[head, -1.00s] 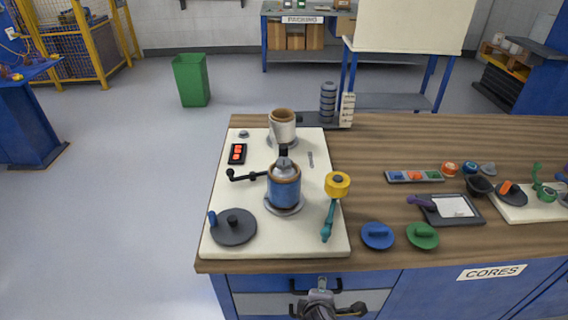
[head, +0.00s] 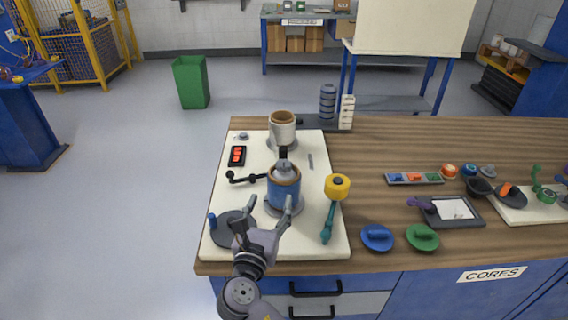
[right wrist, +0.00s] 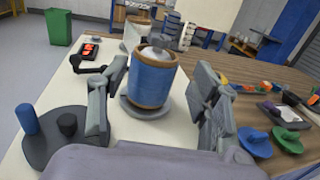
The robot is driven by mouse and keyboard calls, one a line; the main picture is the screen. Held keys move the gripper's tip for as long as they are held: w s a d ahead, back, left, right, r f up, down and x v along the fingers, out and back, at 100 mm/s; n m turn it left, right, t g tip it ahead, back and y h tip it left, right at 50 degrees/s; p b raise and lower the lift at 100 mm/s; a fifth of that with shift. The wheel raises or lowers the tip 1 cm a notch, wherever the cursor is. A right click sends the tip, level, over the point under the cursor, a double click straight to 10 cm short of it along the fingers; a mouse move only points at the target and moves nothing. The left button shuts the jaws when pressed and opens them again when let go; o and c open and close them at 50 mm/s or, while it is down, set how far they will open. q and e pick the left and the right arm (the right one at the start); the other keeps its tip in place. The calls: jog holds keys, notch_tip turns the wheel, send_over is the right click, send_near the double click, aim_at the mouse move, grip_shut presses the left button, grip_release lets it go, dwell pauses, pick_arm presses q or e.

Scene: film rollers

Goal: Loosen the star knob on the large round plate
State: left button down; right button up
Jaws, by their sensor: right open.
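A large dark round plate (head: 222,236) lies at the board's front left, with an upright blue peg (head: 212,221). In the right wrist view the plate (right wrist: 45,150) also carries a short black knob (right wrist: 68,124); I cannot tell whether it is star-shaped. A blue roll (head: 283,188) with brown rims and a grey top piece (right wrist: 152,53) stands upright on a grey round base (head: 296,207). My right gripper (head: 272,208) is open and empty on the near side of the roll, fingers spread, not clearly touching it. It hides part of the plate. My left gripper is not in view.
Blue (head: 377,237) and green (head: 422,237) discs lie to the right.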

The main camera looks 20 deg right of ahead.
aim_at(282, 169)
jog(key=p+x, duration=0.1)
jog(key=x, duration=1.5)
jog(key=shift+f, duration=0.15)
jog(key=shift+c, duration=0.4)
jog(key=shift+s, duration=0.1)
jog(key=c, duration=1.1)
jog(key=shift+p, duration=0.35)
